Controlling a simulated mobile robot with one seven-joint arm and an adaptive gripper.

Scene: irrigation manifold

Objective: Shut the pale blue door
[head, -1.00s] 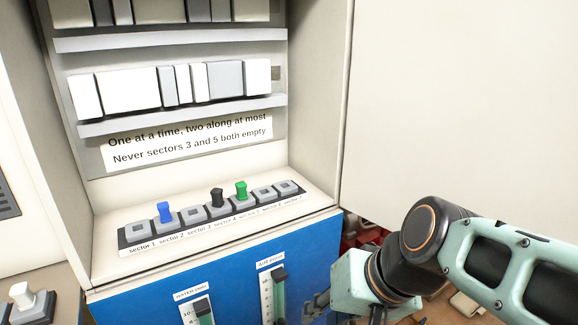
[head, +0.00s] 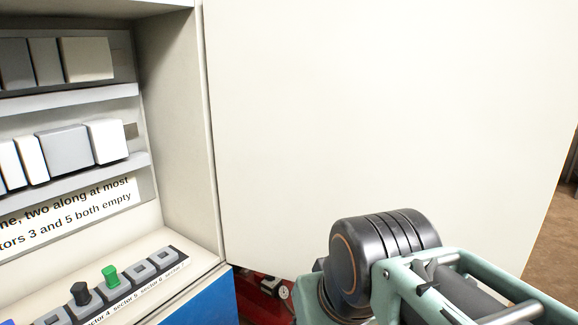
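A large flat door panel (head: 390,120) stands open at the right edge of the cabinet (head: 180,130). The face turned to me looks off-white; no pale blue side shows. The door fills most of the middle and right of the head view, and its free edge is toward the right. My arm is in front of the door's lower part, its dark joint overlapping the lower edge. My gripper is not visible; it is below the picture or hidden behind my arm. I cannot tell whether my arm touches the door.
Inside the cabinet are shelves with pale blocks (head: 108,141), a sign (head: 80,215) and a strip of sector sockets with a green peg (head: 110,276) and a black peg (head: 80,293). Red parts (head: 268,284) show under the door. Brown floor (head: 555,235) shows at right.

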